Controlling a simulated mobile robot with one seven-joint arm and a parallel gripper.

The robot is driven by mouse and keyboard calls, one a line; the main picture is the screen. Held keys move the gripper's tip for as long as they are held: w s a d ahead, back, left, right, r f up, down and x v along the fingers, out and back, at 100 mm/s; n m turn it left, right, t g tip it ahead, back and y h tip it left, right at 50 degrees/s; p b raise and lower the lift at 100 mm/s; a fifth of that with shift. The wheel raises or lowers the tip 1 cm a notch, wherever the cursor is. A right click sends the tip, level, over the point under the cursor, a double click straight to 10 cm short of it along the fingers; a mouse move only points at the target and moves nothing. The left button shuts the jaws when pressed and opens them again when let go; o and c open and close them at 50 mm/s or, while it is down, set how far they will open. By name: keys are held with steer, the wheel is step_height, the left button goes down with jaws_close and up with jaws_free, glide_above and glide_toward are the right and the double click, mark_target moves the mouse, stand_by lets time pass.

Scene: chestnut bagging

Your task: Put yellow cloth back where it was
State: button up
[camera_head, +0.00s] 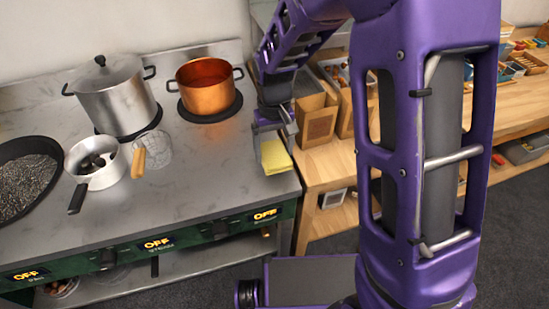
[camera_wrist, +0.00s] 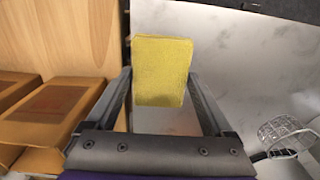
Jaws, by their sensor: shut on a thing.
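The yellow cloth (camera_head: 275,157) is a folded, flat rectangle at the right end of the steel stove top in the head view. In the wrist view the cloth (camera_wrist: 161,72) sits between the two fingers of my gripper (camera_wrist: 160,85). My gripper (camera_head: 272,130) points down and is shut on the cloth, over the right front part of the stove top. Whether the cloth touches the steel surface I cannot tell.
The stove top (camera_head: 215,165) holds a steel pot (camera_head: 116,98), a copper pot (camera_head: 205,92), a small saucepan (camera_head: 97,172) and a wire basket (camera_head: 157,148). Cardboard boxes (camera_head: 316,118) stand on the wooden table right of the stove. The steel left of the cloth is clear.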

mark_target(274, 153)
steer(key=shift+f, duration=1.6)
steer(key=shift+f, duration=0.1)
steer(key=shift+f+b, duration=0.15)
steer(key=shift+b, duration=0.15)
steer(key=o, duration=1.1)
steer(key=shift+c, duration=0.2)
step_height(274, 153, up, 12)
steer(key=p, duration=0.1)
steer(key=shift+r+p, duration=0.25)
steer(key=shift+p, duration=0.05)
